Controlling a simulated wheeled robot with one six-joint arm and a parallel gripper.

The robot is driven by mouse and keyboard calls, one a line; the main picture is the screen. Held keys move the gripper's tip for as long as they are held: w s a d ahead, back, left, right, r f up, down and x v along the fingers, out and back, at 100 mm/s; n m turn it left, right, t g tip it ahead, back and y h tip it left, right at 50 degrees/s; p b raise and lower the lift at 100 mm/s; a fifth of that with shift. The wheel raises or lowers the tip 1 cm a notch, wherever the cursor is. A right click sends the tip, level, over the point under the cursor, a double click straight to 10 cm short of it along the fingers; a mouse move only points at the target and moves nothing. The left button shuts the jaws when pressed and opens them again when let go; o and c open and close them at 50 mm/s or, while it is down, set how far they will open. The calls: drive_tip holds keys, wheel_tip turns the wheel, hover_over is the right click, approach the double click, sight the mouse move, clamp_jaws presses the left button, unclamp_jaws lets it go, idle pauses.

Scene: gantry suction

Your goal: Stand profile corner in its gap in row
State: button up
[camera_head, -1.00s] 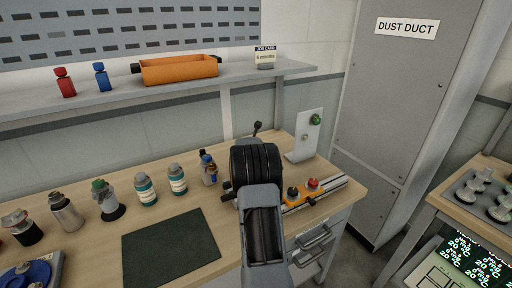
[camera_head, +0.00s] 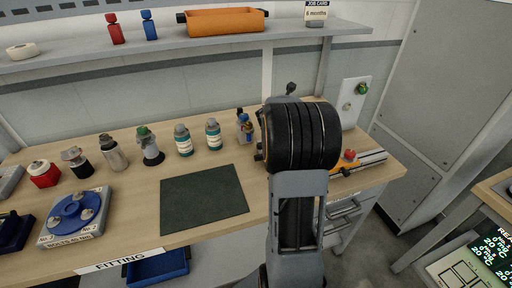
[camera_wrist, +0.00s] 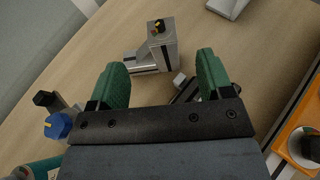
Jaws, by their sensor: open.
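A grey metal profile corner (camera_wrist: 156,48) with a black and yellow knob on top stands on the wooden bench in the wrist view. It lies just ahead of my gripper's fingertips, roughly between their lines. My gripper (camera_wrist: 162,62) is open, its two green pads apart, with nothing clasped. A small dark and metal piece (camera_wrist: 184,88) shows between the fingers, partly hidden by the gripper body. In the head view my arm hides the fingertips and the profile corner. A row of fittings runs along the bench, including a teal-banded bottle (camera_head: 213,135) and a blue-topped fitting (camera_head: 244,128).
The blue-topped fitting (camera_wrist: 58,125) is close left of my gripper in the wrist view. An orange block (camera_wrist: 296,142) is close on the right. A dark green mat (camera_head: 204,198) lies in front of the row. A shelf (camera_head: 200,42) overhangs behind.

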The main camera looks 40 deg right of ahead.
drive_tip(key=s+a+f+m+g+y, duration=0.1)
drive_tip(key=s+a+m+y, duration=0.3)
drive_tip(key=a, duration=0.8)
drive_tip(key=s+a+f+m+y, duration=0.1)
drive_tip(key=s+a+m+y, duration=0.3)
drive_tip(key=s+a+m, duration=0.4)
drive_tip(key=s+a+f+m+g+y, duration=0.1)
drive_tip(key=s+a+m+y, duration=0.3)
drive_tip(key=a+m, duration=0.7)
drive_tip(key=s+a, duration=0.2)
drive_tip(key=a, duration=0.4)
drive_tip(key=shift+a+f+g, duration=0.15)
drive_tip(key=shift+f+g, duration=0.05)
drive_tip(key=shift+g, duration=0.1)
